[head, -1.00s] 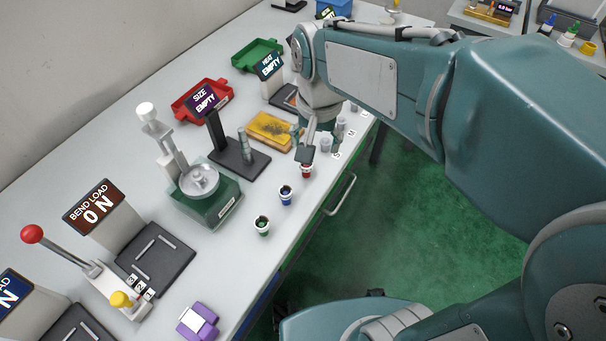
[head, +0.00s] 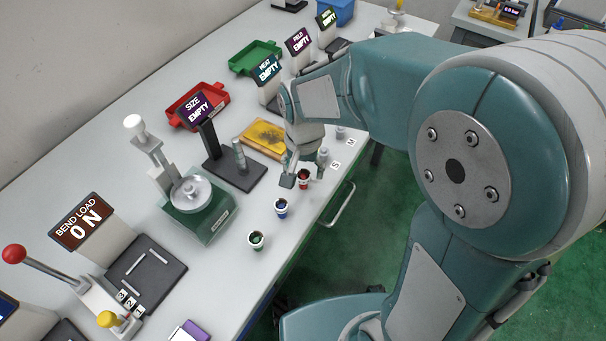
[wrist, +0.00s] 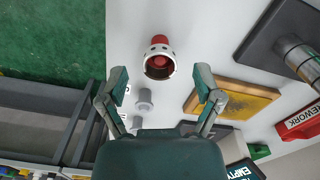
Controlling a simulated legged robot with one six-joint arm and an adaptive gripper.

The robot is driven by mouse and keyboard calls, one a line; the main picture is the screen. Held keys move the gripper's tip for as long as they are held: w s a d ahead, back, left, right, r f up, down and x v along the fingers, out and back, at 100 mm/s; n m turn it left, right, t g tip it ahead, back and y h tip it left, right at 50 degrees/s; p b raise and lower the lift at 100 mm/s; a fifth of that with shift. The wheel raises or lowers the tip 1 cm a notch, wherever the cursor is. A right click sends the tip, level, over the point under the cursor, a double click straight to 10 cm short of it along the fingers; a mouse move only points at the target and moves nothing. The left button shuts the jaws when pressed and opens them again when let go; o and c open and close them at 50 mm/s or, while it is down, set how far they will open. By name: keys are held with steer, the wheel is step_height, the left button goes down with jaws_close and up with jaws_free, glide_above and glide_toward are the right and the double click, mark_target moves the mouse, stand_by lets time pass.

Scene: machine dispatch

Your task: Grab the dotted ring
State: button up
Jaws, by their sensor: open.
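The dotted ring (wrist: 149,72) is a white band with dark dots, seen in the wrist view around a small red cup or post (wrist: 159,44). In the head view the red piece (head: 304,180) stands near the table's front edge, and the ring's dots are too small to make out. My gripper (wrist: 160,84) is open and empty, with one finger to each side just below the ring in the wrist view. In the head view my gripper (head: 303,174) hangs right by the red piece. Contact cannot be told.
A blue cup (head: 281,208) and a green cup (head: 256,241) stand in line along the front edge. A yellow pad (head: 265,139) lies behind my gripper. Grey pegs (wrist: 144,99) stand close by in the wrist view. A black stand (head: 238,167) is to the left.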

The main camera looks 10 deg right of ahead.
steer(key=shift+f, duration=0.55)
steer(key=c, duration=1.1)
steer(key=shift+r, duration=0.1)
